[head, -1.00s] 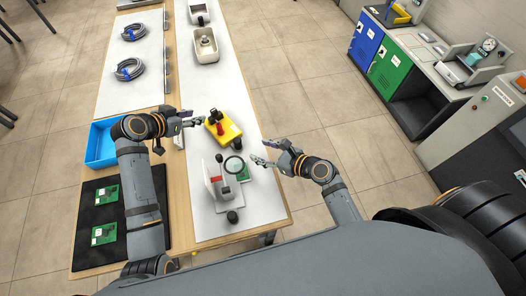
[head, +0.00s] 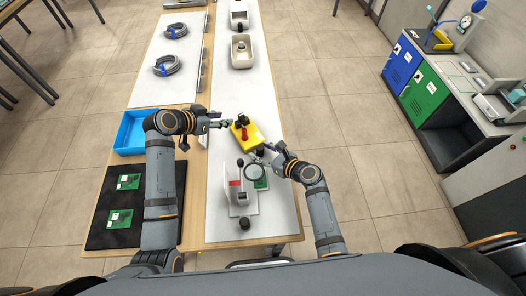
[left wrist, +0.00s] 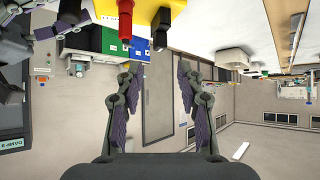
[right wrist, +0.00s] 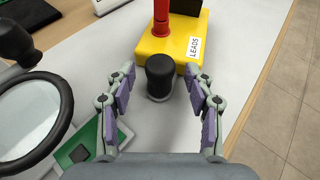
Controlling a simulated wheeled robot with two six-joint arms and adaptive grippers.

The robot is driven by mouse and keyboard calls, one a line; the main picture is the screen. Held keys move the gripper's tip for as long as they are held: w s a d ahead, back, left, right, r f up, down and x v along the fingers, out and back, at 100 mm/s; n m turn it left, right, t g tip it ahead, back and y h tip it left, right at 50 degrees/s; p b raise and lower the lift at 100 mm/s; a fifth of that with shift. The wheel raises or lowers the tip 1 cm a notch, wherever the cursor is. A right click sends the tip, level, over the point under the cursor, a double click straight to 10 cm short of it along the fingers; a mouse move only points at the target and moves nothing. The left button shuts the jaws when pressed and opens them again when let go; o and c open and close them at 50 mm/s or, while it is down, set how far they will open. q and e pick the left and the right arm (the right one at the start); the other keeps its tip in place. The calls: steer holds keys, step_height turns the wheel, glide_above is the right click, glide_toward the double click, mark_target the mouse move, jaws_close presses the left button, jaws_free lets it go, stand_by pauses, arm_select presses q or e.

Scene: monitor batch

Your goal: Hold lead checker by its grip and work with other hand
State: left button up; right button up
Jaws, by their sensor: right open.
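The lead checker is a yellow box (head: 248,136) with a red upright, black parts and a "LEADS" label, standing on the white bench mat. It also shows in the right wrist view (right wrist: 178,48) and upside down in the left wrist view (left wrist: 145,12). My right gripper (head: 267,149) is open beside its near right side. In the right wrist view, a black rounded knob (right wrist: 160,75) at the box's near end lies ahead, between the open fingers (right wrist: 163,88), without visible contact. My left gripper (head: 229,123) is open and empty, just left of the box.
A magnifier (head: 254,172) on a stand with a green board stands close in front of the checker. A blue tray (head: 131,134) and a black mat (head: 101,231) with green boards lie left. Cable coils (head: 167,65) and pale bins (head: 241,52) are farther back.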

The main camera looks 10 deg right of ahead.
mark_target(239, 116)
jaws_close()
arm_select(q)
steer(key=w+m+g, duration=0.1)
steer(key=w+d+m+g+y, duration=0.1)
steer(key=w, duration=0.1)
steer(key=w+m+g, duration=0.1)
steer(key=shift+w+d+r+g+y, duration=0.2)
steer(key=shift+d+r+g+y, duration=0.1)
steer(key=shift+r+g, duration=0.1)
steer(key=shift+c, duration=0.2)
steer(key=shift+m+g, duration=0.5)
steer(key=shift+x, duration=4.25)
steer(key=shift+d, duration=0.1)
steer(key=shift+c, duration=0.3)
